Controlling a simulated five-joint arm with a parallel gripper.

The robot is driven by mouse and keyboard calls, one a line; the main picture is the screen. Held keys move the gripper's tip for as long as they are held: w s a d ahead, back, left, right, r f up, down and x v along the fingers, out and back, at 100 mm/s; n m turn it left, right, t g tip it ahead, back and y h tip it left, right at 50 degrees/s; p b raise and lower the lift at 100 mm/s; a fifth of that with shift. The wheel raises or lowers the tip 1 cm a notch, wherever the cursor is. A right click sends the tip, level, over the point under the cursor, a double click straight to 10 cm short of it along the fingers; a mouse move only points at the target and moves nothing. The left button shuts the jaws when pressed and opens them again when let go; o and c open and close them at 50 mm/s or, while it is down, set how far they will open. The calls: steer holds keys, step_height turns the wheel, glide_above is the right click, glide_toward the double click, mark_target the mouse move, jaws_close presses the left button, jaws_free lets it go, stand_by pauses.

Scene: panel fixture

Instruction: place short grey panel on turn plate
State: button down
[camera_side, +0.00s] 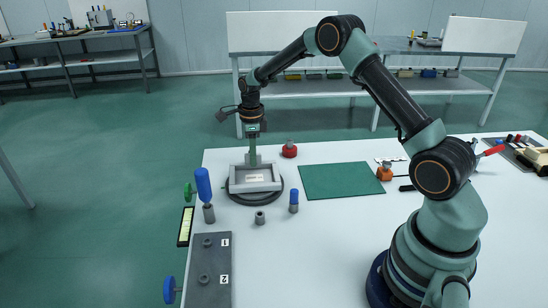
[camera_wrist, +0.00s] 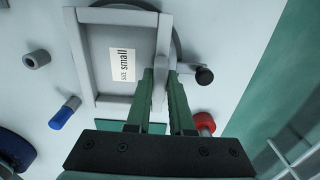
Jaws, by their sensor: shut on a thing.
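The short grey panel (camera_side: 263,187) is a light grey, shallow frame with raised rims and a white label. My gripper (camera_side: 252,160) points straight down at the panel's far side. In the wrist view my gripper (camera_wrist: 163,78) has its two green fingers shut on the panel's raised rim. The fingers hide part of that rim.
A red knob (camera_side: 289,150) stands behind the plate. A dark plate (camera_side: 211,270) is front left. A green mat (camera_side: 340,180) lies right.

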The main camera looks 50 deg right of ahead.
steer(key=shift+f, duration=0.1)
steer(key=c, duration=0.8)
jaws_free()
